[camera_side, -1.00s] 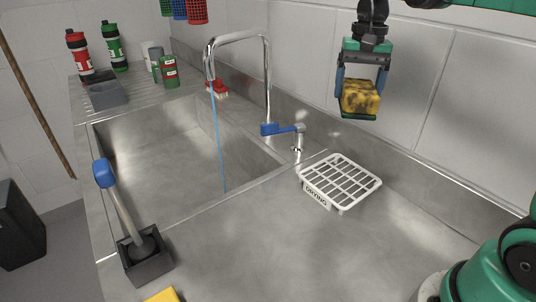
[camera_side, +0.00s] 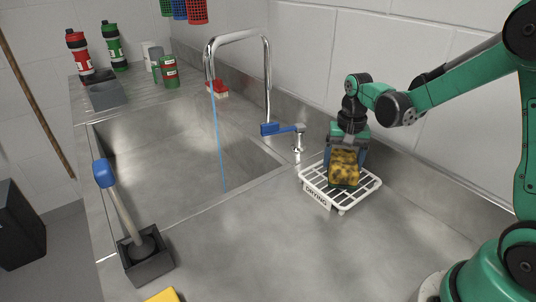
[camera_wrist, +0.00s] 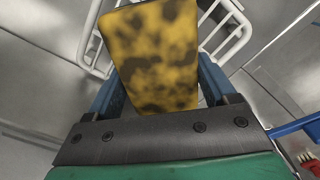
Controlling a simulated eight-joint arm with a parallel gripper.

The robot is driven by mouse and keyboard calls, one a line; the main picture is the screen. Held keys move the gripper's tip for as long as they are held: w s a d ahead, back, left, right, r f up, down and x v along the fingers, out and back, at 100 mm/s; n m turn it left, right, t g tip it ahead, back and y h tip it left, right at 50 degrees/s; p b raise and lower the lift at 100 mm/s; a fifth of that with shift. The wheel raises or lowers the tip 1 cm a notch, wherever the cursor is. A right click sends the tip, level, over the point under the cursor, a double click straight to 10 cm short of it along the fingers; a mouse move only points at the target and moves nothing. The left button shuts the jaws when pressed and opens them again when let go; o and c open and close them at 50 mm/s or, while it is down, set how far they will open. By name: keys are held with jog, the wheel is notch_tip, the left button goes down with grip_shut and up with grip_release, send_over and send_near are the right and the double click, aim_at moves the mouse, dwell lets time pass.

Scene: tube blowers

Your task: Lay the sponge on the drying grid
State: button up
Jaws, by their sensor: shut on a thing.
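The sponge (camera_side: 343,168) is yellow with dark stains. My gripper (camera_side: 345,172) is shut on it, with a blue finger on each side. In the side view the sponge is over the middle of the white drying grid (camera_side: 313,193), at or just above its bars; I cannot tell whether it touches. The grid stands on the steel counter right of the sink, its "DRYING" label facing front. In the wrist view the sponge (camera_wrist: 155,55) fills the space between the fingers, and white grid bars (camera_wrist: 232,30) show behind it on both sides.
The faucet (camera_side: 268,85) and its blue lever (camera_side: 280,129) stand just left of the grid. The sink basin (camera_side: 180,150) is further left. A blue-handled brush in a dark holder (camera_side: 146,262) stands at front left. The counter in front of the grid is clear.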

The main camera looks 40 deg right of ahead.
aim_at(343, 158)
jog(key=shift+f, duration=0.2)
jog(key=o, duration=1)
notch_tip(343, 158, up, 12)
jog(key=shift+s+a+f+n+t, duration=0.4)
jog(key=shift+s+a+n+t, duration=0.75)
jog(key=shift+a+n, duration=0.45)
jog(key=shift+s+a+f+n+t, duration=0.4)
jog(key=shift+s+a+n+t, duration=0.6)
jog(key=shift+a+n+t, duration=0.55)
jog(key=shift+s+a+f+n+t, duration=0.4)
jog(key=shift+s+a+n+t, duration=0.8)
jog(key=shift+a, duration=0.7)
jog(key=shift+w+g, duration=0.15)
jog(key=shift+g, duration=0.15)
